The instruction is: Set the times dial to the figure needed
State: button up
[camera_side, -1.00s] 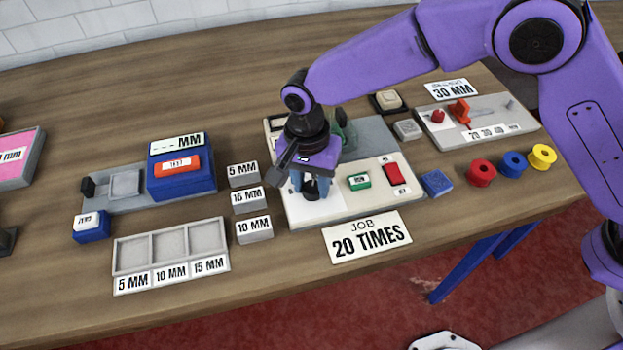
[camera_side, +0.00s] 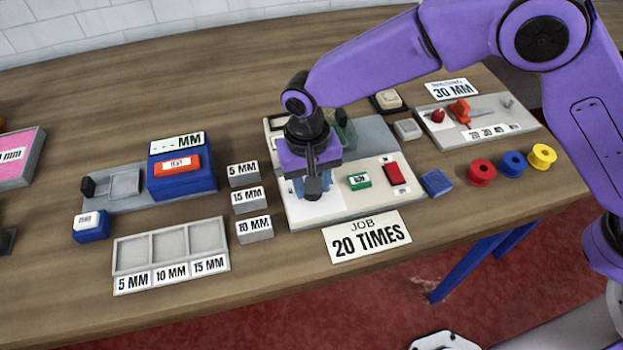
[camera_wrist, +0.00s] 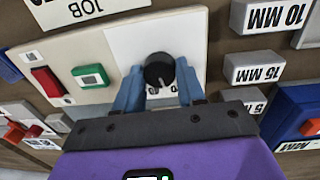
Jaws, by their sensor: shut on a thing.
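The times dial is a round black knob (camera_wrist: 159,69) on a white plate (camera_wrist: 125,43) of the cream panel. My gripper (camera_wrist: 158,80) points down with its two blue fingers closed on either side of the knob. A pale pointer line on the knob points toward my palm in the wrist view. The figures around the dial are mostly hidden by my fingers, and I cannot read the setting. In the side view my gripper (camera_side: 303,188) hides the dial. The job card (camera_side: 367,237) in front of the panel reads 20 TIMES.
On the same panel, right of the dial, are a green button (camera_side: 359,181) and a red switch (camera_side: 393,174). A blue block (camera_side: 436,183) lies beside the panel. Grey blocks marked 5, 15 and 10 MM (camera_side: 255,229) stand close on the left.

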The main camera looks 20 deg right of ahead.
jog(key=shift+n, duration=0.9)
jog(key=shift+r, duration=0.1)
jog(key=o, duration=1.1)
jog(key=shift+c, duration=0.2)
notch_tip(320, 180, up, 17)
jog(key=shift+a+r, duration=0.2)
jog(key=shift+a, duration=0.25)
jog(key=shift+s+d+n, duration=0.1)
jog(key=shift+s+n, duration=0.05)
jog(key=shift+n, duration=0.15)
